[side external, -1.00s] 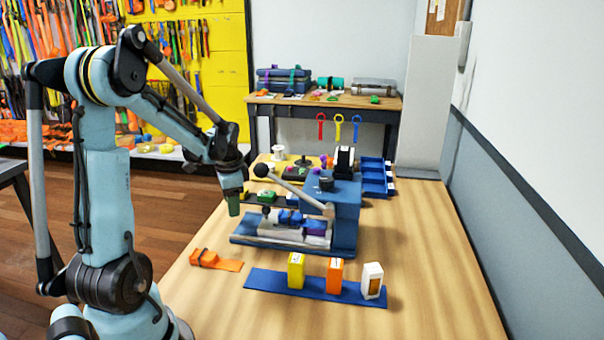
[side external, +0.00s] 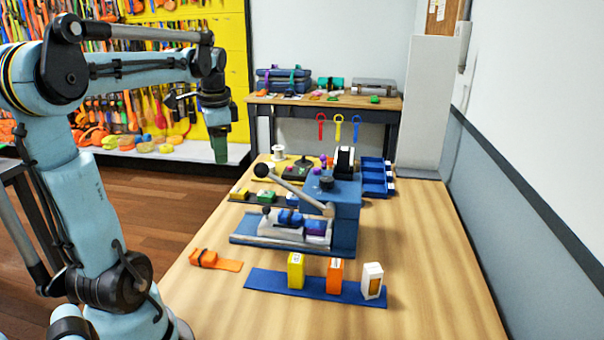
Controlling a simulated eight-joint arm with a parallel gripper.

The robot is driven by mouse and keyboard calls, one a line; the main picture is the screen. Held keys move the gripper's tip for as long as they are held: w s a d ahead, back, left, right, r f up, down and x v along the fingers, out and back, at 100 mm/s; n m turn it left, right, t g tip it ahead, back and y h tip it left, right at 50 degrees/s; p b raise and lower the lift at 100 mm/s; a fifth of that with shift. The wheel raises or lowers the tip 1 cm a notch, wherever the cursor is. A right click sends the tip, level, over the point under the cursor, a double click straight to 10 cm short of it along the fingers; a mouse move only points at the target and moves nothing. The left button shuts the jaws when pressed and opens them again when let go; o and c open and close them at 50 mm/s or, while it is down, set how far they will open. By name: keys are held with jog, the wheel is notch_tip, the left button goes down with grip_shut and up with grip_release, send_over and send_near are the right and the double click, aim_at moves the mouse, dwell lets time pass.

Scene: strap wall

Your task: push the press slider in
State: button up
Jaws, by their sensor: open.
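The blue press (side external: 346,222) stands on the wooden table, with a grey lever ending in a black ball (side external: 262,170) slanting up to the left. Its pale slider (side external: 275,231) sits on the low rail at the left of the press body and sticks out from it. A small dark knob (side external: 267,213) stands at the slider's left end. Blue and purple pieces (side external: 300,222) lie on the slider. My gripper (side external: 219,148) is raised above and left of the press in the picture, pointing down, open and touching nothing. The space between its fingers is too small to make out.
An orange strap piece (side external: 210,260) lies at the table's left edge. A blue mat (side external: 262,280) at the front carries yellow, orange and white boxes. Blue bins (side external: 376,178) and small parts stand behind the press. The table's right side is clear.

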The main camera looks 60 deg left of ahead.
notch_tip(320, 180, up, 8)
jog(key=w+d+t, duration=0.1)
jog(key=d, duration=0.3)
jog(key=w+d+t, duration=0.1)
jog(key=w+d, duration=0.1)
jog(key=d, duration=0.1)
jog(key=w+d, duration=0.1)
jog(key=d, duration=0.3)
jog(key=shift+w+d+r+n+t, duration=0.15)
jog(key=shift+d+r+n+t, duration=0.05)
jog(key=shift+d+n+t, duration=0.2)
jog(key=d+n+t+h, duration=0.1)
jog(key=d+t, duration=0.2)
jog(key=d, duration=1.1)
jog(key=shift+s+d+f+t+h, duration=0.2)
jog(key=shift+f+t+h, duration=0.1)
jog(key=shift+f+h, duration=0.1)
notch_tip(320, 180, down, 15)
jog(key=d, duration=0.1)
jog(key=shift+s+d, duration=0.25)
jog(key=shift+c, duration=0.2)
